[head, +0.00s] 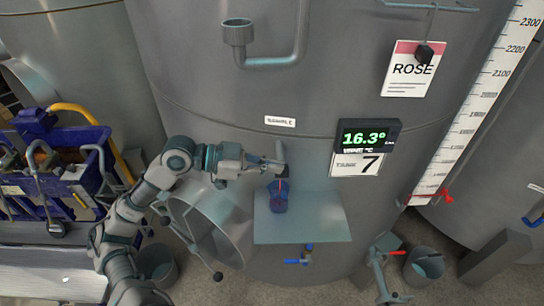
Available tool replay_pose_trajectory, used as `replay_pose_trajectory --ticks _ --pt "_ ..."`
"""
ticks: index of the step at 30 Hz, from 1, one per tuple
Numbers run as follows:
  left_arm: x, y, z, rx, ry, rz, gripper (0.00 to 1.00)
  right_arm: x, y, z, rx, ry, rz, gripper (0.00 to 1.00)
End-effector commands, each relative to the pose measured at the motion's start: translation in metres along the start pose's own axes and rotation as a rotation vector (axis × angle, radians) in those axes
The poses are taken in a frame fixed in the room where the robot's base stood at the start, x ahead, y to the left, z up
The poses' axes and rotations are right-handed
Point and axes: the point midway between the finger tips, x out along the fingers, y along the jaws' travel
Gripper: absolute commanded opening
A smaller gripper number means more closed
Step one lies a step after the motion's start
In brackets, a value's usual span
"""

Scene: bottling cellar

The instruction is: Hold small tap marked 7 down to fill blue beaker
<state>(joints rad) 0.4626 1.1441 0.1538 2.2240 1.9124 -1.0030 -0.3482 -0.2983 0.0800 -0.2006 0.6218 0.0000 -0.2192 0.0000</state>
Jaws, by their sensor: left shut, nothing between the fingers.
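The blue beaker (278,204) stands upright on a small grey shelf (318,222) at the front of the tank marked 7. The small tap (279,149) comes out of the tank wall under a white label, above the beaker; its lower part is hidden by my gripper. My left gripper (284,169) is shut with nothing between its fingers, at the tap and just above the beaker. A thin red streak shows between the gripper and the beaker. The liquid level in the beaker is too small to tell. My right gripper is not in view.
A display (368,136) reads 16.3° above the tank's 7 plate (358,164). A round hatch (212,226) stands open left of the shelf. A blue-handled valve (298,259) is below the shelf. A blue crate (75,185) with tools stands at left; a bucket (424,266) is lower right.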

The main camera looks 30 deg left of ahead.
Motion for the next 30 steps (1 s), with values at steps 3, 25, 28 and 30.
replay_pose_trajectory --ticks 3,25,28,30 --pt "0.0004 0.0004 0.0010 -0.001 -0.003 0.002 0.00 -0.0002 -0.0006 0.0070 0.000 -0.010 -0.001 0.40" --pt "0.0005 0.0008 0.0010 -0.001 -0.003 0.003 0.00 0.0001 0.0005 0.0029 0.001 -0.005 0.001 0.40" --pt "0.0005 0.0008 0.0010 -0.001 -0.003 0.003 0.00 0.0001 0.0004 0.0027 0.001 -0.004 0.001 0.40" --pt "0.0005 0.0008 0.0010 -0.001 -0.003 0.003 0.00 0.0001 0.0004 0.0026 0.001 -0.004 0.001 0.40"
